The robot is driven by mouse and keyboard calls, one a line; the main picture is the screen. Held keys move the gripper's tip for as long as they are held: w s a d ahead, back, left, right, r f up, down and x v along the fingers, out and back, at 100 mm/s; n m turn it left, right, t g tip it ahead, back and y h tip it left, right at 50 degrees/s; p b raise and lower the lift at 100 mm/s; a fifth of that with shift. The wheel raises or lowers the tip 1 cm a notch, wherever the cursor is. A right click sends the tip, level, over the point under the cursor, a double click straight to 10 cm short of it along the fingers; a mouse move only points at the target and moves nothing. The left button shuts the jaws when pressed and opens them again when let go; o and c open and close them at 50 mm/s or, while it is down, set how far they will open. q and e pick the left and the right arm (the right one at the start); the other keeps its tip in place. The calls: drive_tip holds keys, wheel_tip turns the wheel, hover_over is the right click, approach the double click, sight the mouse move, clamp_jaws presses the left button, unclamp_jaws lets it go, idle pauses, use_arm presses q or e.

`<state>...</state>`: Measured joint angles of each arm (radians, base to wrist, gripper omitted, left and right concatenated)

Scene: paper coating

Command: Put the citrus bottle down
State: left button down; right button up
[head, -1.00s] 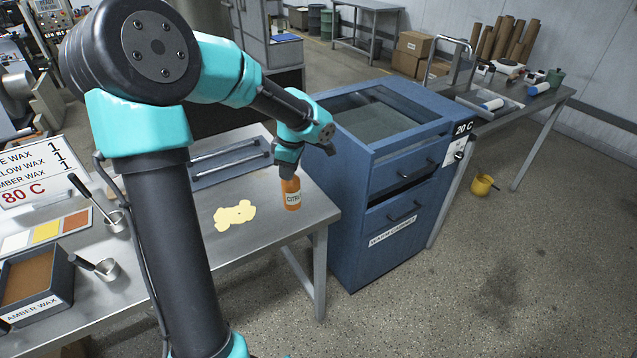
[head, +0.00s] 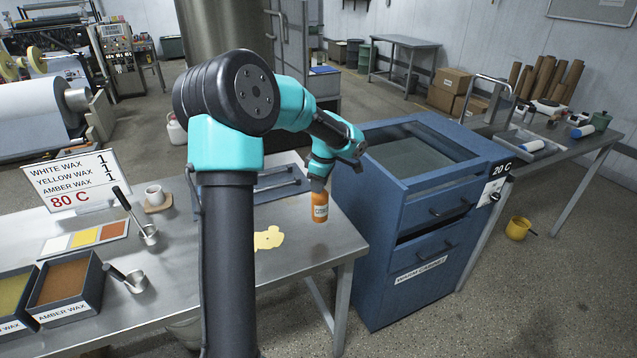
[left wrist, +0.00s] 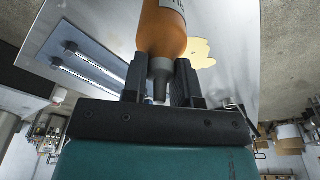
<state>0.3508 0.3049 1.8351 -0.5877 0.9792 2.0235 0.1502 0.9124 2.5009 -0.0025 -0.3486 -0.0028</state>
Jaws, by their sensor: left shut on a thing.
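The citrus bottle (head: 320,208) is orange with a white label and stands upright at the right end of the steel table (head: 290,225). From the head view I cannot tell whether its base touches the tabletop. My left gripper (head: 319,183) is above it, shut on its grey neck. In the left wrist view the two dark fingers (left wrist: 160,82) sit on either side of the neck, and the orange body (left wrist: 163,28) extends away from them. My right gripper is not in view.
A pale yellow spill (head: 269,238) lies left of the bottle. A rack with two bars (head: 275,185) is behind it. The blue warm cabinet (head: 400,215) stands close to the right. Wax trays (head: 65,285) and ladles (head: 137,281) are at the left.

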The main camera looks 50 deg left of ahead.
use_arm(q)
drive_tip(key=w+a, duration=0.4)
drive_tip(key=a, duration=0.1)
drive_tip(key=shift+w+f, duration=0.25)
drive_tip(key=shift+f, duration=0.05)
drive_tip(key=shift+a, duration=0.1)
drive_tip(key=shift+w+a+f, duration=0.1)
drive_tip(key=shift+f, duration=0.8)
drive_tip(key=shift+w+a+f, duration=0.1)
drive_tip(key=shift+f, duration=0.8)
drive_tip(key=c, duration=0.9)
unclamp_jaws()
drive_tip(key=shift+f, duration=0.15)
